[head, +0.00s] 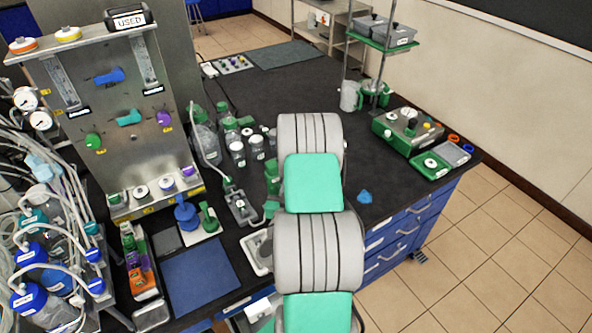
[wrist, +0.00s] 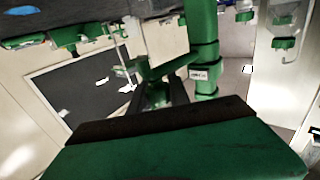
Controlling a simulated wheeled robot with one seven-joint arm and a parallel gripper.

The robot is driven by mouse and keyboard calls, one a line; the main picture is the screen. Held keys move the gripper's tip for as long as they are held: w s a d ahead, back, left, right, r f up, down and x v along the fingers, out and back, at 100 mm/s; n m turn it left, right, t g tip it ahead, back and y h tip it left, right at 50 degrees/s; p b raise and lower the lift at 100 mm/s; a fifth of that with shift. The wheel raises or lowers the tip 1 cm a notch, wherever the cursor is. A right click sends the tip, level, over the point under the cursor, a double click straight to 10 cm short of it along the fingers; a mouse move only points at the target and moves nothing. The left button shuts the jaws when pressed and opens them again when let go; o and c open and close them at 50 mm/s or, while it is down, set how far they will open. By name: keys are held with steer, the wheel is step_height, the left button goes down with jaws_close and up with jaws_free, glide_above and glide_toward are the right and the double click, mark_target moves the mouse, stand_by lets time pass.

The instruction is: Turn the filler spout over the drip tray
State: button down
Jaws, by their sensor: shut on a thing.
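The filler shows as a green post (head: 271,176) just left of my arm in the head view, and as a labelled green post (wrist: 204,50) in the wrist view. A green spout bar (wrist: 176,64) runs off the post to the left in the wrist view. My gripper (wrist: 157,88) is shut on this spout bar, its dark fingers in front of it. In the head view my arm hides the gripper. A pale-rimmed tray (head: 250,258), seemingly the drip tray, lies just left of my arm and is partly covered by it. Whether the spout is over it is unclear.
Bottles and jars (head: 237,152) stand behind the filler. A grey foot-like fixture (head: 240,207) and a blue mat (head: 200,277) lie to the left. A blue piece (head: 365,197) lies right of my arm. A green instrument (head: 407,130) stands at the right edge.

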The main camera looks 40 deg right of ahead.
steer(key=shift+w+a+r+m+g+h+b, duration=0.1)
steer(key=shift+a+r+m+g+h+b, duration=0.25)
steer(key=shift+m+g+h+b, duration=0.45)
steer(key=shift+f, duration=0.1)
steer(key=c, duration=1.6)
jaws_free()
steer(key=shift+c, duration=0.2)
steer(key=o, duration=0.4)
steer(key=shift+s+a+f, duration=0.1)
steer(key=shift+s+f, duration=0.1)
